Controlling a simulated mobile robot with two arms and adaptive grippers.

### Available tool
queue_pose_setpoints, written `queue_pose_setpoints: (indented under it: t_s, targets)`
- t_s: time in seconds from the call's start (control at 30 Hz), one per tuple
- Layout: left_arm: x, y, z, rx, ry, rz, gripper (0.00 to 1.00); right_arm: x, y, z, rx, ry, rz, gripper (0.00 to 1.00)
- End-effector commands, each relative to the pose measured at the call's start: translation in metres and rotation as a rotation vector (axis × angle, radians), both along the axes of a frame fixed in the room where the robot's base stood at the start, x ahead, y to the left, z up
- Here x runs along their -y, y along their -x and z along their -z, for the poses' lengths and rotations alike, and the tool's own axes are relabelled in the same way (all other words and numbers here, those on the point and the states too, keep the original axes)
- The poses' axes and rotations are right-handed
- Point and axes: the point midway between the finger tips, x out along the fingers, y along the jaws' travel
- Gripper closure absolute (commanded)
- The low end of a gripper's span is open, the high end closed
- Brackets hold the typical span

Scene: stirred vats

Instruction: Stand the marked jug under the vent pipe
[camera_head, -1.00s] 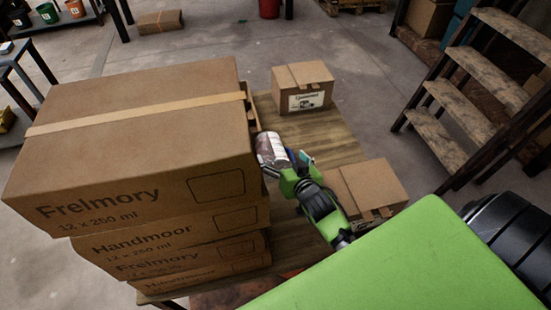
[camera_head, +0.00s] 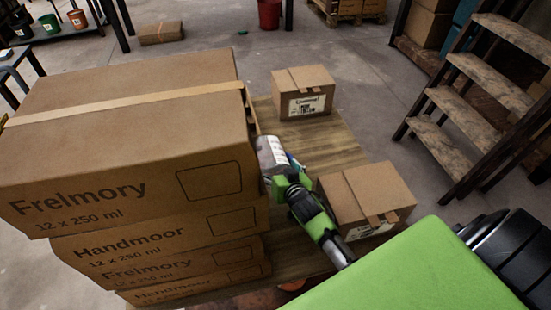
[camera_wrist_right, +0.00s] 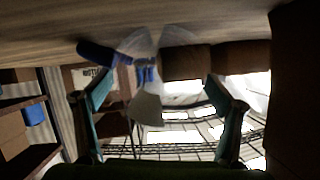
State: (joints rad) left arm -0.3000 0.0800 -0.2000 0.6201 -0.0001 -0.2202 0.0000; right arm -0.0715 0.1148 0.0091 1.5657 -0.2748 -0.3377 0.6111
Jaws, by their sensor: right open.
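A clear, pale jug-like vessel (camera_head: 271,150) stands or lies on the wooden table, close against the right side of the carton stack. My right gripper (camera_head: 278,180) is just in front of it, largely hidden by its own arm. In the right wrist view, which looks upside down, the open fingers (camera_wrist_right: 158,103) frame a see-through vessel (camera_wrist_right: 145,52) with blue marks and a blue part beside it. I cannot tell whether the fingers touch it. I cannot make out a vent pipe. My left gripper is not in view.
Stacked cartons (camera_head: 125,150) rise high at the left of the table (camera_head: 335,140). A small labelled carton (camera_head: 303,92) stands at the back, another (camera_head: 366,198) right of my arm. Wooden steps (camera_head: 470,110) stand at the right. Some table between the small cartons is clear.

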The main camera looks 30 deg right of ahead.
Motion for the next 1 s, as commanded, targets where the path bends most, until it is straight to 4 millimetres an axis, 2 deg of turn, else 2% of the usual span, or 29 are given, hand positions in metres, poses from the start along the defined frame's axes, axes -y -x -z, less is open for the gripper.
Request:
queue_pose_setpoints:
  t_s: [0.2,0.47,0.63,0.77,0.8,1.0]
  targets:
    - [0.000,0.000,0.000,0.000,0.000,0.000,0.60,0.003,-0.019,0.008,-0.001,0.000,0.000,0.13]
    - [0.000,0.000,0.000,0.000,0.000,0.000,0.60,0.003,-0.021,0.009,0.000,0.000,0.000,0.13]
    - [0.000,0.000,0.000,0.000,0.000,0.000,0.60,0.003,-0.021,0.009,0.000,0.000,0.000,0.55]
    - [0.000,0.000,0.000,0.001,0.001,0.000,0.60,0.003,-0.021,0.008,0.001,0.000,0.000,0.56]
    - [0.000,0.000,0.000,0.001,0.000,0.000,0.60,0.003,-0.021,0.008,0.001,0.000,0.000,0.59]
    - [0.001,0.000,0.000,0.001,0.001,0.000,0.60,0.003,-0.021,0.006,0.002,0.000,0.000,0.60]
